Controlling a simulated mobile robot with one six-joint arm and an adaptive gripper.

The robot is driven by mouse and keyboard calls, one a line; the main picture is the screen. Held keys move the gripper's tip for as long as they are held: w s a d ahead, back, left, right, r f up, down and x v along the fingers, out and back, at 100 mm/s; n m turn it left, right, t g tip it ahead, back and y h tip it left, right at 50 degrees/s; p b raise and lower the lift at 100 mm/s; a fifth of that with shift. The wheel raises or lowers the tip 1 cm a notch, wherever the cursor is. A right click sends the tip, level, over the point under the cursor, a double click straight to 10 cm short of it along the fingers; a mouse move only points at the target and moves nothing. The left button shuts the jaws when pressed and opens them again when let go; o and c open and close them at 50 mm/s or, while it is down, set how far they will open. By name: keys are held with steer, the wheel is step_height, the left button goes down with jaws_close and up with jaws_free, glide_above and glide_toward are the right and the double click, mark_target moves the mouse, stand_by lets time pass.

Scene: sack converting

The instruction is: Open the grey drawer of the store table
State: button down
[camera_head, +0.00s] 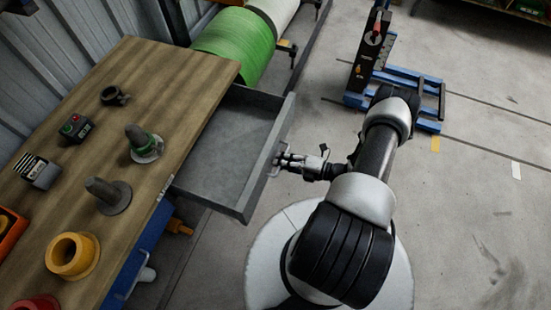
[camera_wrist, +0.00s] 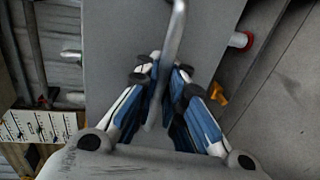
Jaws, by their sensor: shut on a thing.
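The grey drawer (camera_head: 221,152) stands pulled out from the wooden-topped store table (camera_head: 180,85) in the head view, and its inside looks empty. My gripper (camera_head: 280,162) is at the drawer's front panel, on the outer side. In the wrist view the grey front panel (camera_wrist: 112,40) fills the middle, with a bar handle (camera_wrist: 176,38) running down it. My gripper's blue-padded fingers (camera_wrist: 162,100) are closed around the lower part of this handle. The fingers hide part of the handle.
On the tabletop stand a yellow ring-shaped part (camera_head: 72,256), a grey peg on a disc (camera_head: 108,195), a green-banded peg (camera_head: 144,143) and small boxes. A green roll (camera_head: 236,45) lies behind the table. A blue-framed stand (camera_head: 410,85) is at the upper right.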

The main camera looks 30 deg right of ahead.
steer(key=shift+r, duration=0.1)
steer(key=c, duration=1.7)
jaws_free()
steer(key=v, duration=1.2)
steer(key=shift+w, duration=0.1)
